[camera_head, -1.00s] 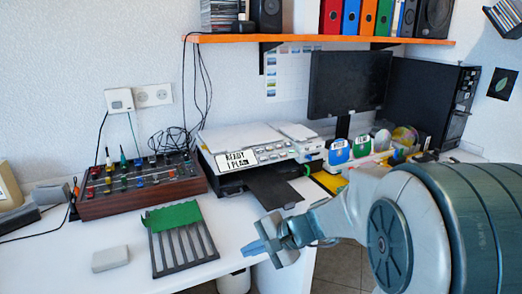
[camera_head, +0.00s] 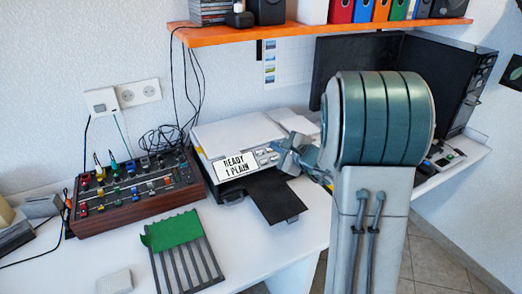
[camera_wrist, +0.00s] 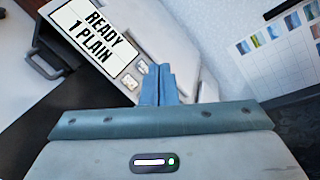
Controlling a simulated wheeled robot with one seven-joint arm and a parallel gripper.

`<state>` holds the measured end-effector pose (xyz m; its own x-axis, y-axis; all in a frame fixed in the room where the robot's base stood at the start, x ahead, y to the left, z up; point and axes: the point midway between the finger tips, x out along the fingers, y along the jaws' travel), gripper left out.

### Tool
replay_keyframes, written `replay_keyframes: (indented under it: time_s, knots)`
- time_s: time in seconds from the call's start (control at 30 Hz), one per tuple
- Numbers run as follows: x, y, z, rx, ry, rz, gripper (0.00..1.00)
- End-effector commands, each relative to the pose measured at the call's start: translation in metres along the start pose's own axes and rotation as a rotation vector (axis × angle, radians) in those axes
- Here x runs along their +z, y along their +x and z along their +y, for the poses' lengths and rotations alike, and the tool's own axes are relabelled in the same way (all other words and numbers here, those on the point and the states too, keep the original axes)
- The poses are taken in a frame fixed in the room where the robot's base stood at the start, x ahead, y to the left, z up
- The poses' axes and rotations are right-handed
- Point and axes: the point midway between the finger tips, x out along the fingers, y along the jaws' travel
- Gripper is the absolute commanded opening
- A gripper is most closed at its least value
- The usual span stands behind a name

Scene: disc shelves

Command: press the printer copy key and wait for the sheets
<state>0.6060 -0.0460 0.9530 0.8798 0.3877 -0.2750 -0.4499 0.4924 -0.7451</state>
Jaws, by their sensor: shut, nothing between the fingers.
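The printer (camera_head: 225,130) is white with a dark front and stands at the back of the desk. Its display (camera_head: 234,165) reads "READY 1 PLAIN", and the display also shows in the wrist view (camera_wrist: 97,35). Its black output tray (camera_head: 275,201) sticks out in front and looks bare. A few pale keys (camera_head: 264,152) show beside the display. My gripper (camera_head: 278,153) is shut and empty, over the right part of the key panel. In the wrist view its blue fingertips (camera_wrist: 159,72) are together beside the keys (camera_wrist: 131,82). The fingertips hide part of the panel; I cannot tell whether they touch a key.
A mixer box with colored knobs (camera_head: 135,195) stands left of the printer. A black rack with a green top (camera_head: 185,250) lies in front. A monitor (camera_head: 325,75) and dark computer case (camera_head: 440,85) stand to the right. An orange shelf (camera_head: 300,31) hangs above.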

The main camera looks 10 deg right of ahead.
Motion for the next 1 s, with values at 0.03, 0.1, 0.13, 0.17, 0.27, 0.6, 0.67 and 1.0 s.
replay_keyframes:
  time_s: [0.03, 0.1, 0.13, 0.17, 0.27, 0.6, 0.67, 1.0]
  knots:
    - [0.0, 0.0, -0.001, -0.002, 0.002, 0.002, 0.0]
    - [-0.001, 0.0, -0.001, -0.004, 0.003, 0.002, 0.0]
    - [-0.001, 0.0, -0.001, -0.004, 0.003, 0.003, 0.0]
    - [-0.001, 0.0, -0.001, -0.004, 0.003, 0.003, 0.0]
    - [-0.001, 0.0, -0.001, -0.003, 0.003, 0.002, 0.0]
    - [-0.008, 0.009, 0.007, 0.0, 0.003, 0.003, 0.0]
    - [-0.012, 0.014, 0.012, 0.0, 0.002, 0.003, 0.0]
    - [-0.038, 0.048, 0.037, -0.002, 0.0, 0.0, 0.0]
